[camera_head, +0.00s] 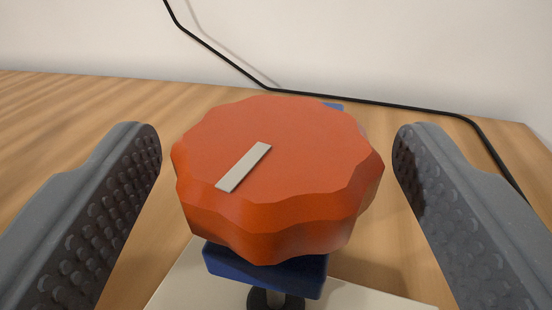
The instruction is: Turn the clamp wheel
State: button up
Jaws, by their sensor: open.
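The clamp wheel (305,165) is a large orange knob with a scalloped rim, in the middle of the head camera view. A light grey bar marker (243,167) lies on its top face, slanting from lower left to upper right. A blue block (265,272) shows below the wheel, with a dark round part (276,299) under it at the bottom edge. My gripper (277,160) is open, with one dark, studded finger on each side of the wheel. A gap shows between each finger and the wheel. Most of the clamp below is hidden by the wheel.
The clamp stands over a pale sheet (185,280) on a wooden table (60,125). A black cable (370,101) runs along the back of the table and up the white wall (400,45). The table to the left is clear.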

jog(key=shift+c, duration=0.3)
jog(key=c, duration=0.9)
jog(key=shift+d+r+n+y+p, duration=0.15)
jog(key=shift+n+y+p, duration=0.15)
jog(key=shift+y+p, duration=0.2)
